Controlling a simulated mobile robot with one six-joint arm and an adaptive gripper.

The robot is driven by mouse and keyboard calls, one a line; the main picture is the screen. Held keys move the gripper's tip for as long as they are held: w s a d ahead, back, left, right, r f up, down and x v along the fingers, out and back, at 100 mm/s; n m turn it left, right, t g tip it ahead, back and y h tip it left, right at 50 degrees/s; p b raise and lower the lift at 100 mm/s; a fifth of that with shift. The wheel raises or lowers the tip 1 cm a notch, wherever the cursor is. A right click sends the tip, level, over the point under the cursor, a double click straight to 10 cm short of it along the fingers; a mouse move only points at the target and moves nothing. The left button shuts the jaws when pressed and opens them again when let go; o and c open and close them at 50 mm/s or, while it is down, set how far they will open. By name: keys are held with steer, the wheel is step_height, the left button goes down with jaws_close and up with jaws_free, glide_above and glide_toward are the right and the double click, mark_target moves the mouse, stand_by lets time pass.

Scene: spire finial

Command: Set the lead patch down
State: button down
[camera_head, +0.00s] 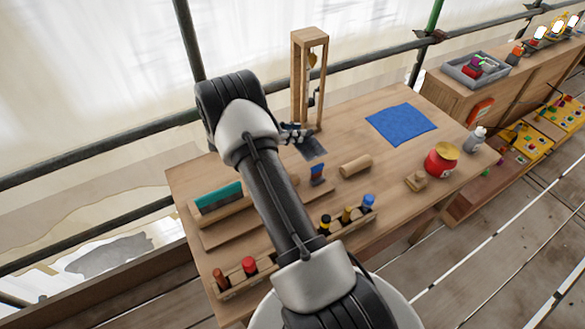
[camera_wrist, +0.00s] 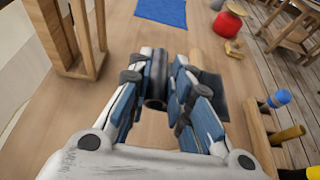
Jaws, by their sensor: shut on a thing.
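My gripper (camera_head: 294,134) is over the workbench, just in front of the tall wooden frame. It is shut on the lead patch (camera_head: 314,147), a small dark grey sheet that shows to the right of the fingers. In the wrist view my gripper (camera_wrist: 165,75) has a dark grey, rounded piece (camera_wrist: 156,82) between its fingers, and the flat dark sheet (camera_wrist: 212,92) shows beyond the right finger. The fingers hide how the two parts join. I cannot tell whether the patch touches the bench top.
The wooden frame (camera_head: 297,80) stands close behind my gripper. A blue cloth (camera_head: 401,123) lies to the right. Bare bench top (camera_head: 350,140) lies between patch and cloth.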

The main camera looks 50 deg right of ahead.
steer(key=shift+w+f+b, duration=0.2)
steer(key=shift+f+b, duration=0.05)
steer(key=shift+f, duration=0.25)
steer(key=shift+w+f+b, duration=0.2)
steer(key=shift+f, duration=0.25)
step_height(320, 180, down, 10)
steer(key=b, duration=0.5)
steer(key=shift+r+b, duration=0.2)
steer(key=shift+b, duration=0.15)
steer(key=shift+r, duration=0.15)
steer(key=c, duration=1.9)
jaws_free()
steer(key=shift+f, duration=0.25)
steer(key=o, duration=0.4)
steer(key=shift+o, duration=0.2)
steer(key=shift+r, duration=0.1)
